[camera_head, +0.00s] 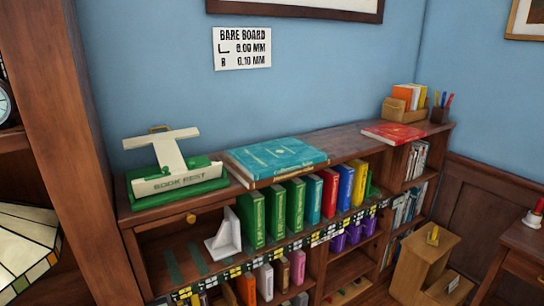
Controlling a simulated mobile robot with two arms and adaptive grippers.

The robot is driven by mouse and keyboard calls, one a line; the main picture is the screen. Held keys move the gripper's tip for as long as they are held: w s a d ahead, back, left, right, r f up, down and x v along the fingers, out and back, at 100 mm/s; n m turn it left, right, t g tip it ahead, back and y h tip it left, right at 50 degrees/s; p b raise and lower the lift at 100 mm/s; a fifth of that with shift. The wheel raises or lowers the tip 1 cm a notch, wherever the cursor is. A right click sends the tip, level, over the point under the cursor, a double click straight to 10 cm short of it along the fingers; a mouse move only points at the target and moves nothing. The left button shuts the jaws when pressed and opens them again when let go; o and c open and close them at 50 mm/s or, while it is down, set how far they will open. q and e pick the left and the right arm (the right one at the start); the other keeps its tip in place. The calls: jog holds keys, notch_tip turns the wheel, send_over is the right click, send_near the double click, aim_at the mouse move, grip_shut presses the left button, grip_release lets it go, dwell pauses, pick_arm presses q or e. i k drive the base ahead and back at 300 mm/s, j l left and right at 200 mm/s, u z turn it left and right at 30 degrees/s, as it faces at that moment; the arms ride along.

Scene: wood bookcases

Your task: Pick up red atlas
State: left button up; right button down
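A flat red book (393,134), which looks like the red atlas, lies on the top of the low wooden bookcase (343,143) toward its right end. It lies in front of a small wooden box with cards or books in it (405,100). Its cover markings are too small to read. A red book also stands upright in the upper shelf row (329,193). Neither of my grippers is in view.
A large teal book (278,157) lies on the bookcase top at the middle. A green book rest (177,181) stands at the left end. A pen cup (437,115) stands at the right end. A wooden step stool (422,262) and side table (525,245) stand at the right.

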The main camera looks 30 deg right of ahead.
aim_at(393, 134)
jog(key=z, duration=1.65)
